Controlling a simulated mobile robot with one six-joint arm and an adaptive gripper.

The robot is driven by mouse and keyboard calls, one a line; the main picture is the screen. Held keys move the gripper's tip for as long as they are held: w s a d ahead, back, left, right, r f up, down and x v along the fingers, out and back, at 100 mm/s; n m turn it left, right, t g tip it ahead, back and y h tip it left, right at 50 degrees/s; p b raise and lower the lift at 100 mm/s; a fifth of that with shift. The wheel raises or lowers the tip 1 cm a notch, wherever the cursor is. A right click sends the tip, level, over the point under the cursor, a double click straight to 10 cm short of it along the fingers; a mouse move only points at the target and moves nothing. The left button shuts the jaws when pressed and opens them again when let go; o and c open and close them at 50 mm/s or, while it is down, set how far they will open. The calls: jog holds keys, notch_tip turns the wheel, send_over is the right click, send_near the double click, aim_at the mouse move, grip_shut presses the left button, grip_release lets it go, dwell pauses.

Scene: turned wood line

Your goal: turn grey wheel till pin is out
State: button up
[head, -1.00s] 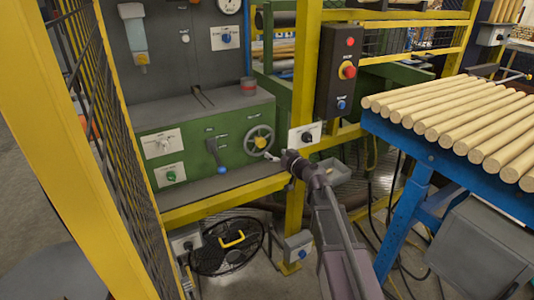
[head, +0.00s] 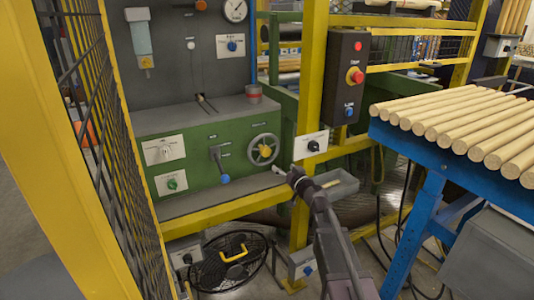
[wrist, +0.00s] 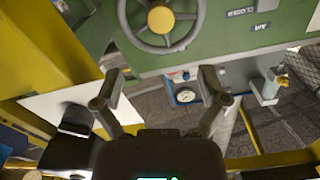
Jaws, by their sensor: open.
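The grey wheel (head: 263,149) is a spoked handwheel with a yellow hub on the green front of the machine. In the wrist view the wheel (wrist: 160,18) shows at the top, partly cut off by the frame edge. My gripper (head: 280,169) is just below and right of the wheel in the head view. In the wrist view my gripper (wrist: 158,75) has its two fingers spread wide, with nothing between them and apart from the rim. I cannot pick out a pin for certain.
A blue-tipped lever (head: 219,165) is left of the wheel. A switch plate (head: 311,145) sits on the yellow post to its right. A small grey tray (head: 337,187) is beside my wrist. A blue table (head: 410,150) with wooden rods stands at right, and yellow mesh fencing (head: 88,130) at left.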

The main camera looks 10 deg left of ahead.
aim_at(268, 153)
jog(key=shift+w+a, duration=0.1)
jog(key=shift+w, duration=0.05)
jog(key=x, duration=1.3)
jog(key=shift+w+a, duration=0.15)
jog(key=c, duration=1.2)
jog(key=shift+d, duration=0.4)
grip_shut()
jog(key=shift+a, duration=0.2)
jog(key=shift+w+d, duration=0.1)
jog(key=shift+d, duration=0.05)
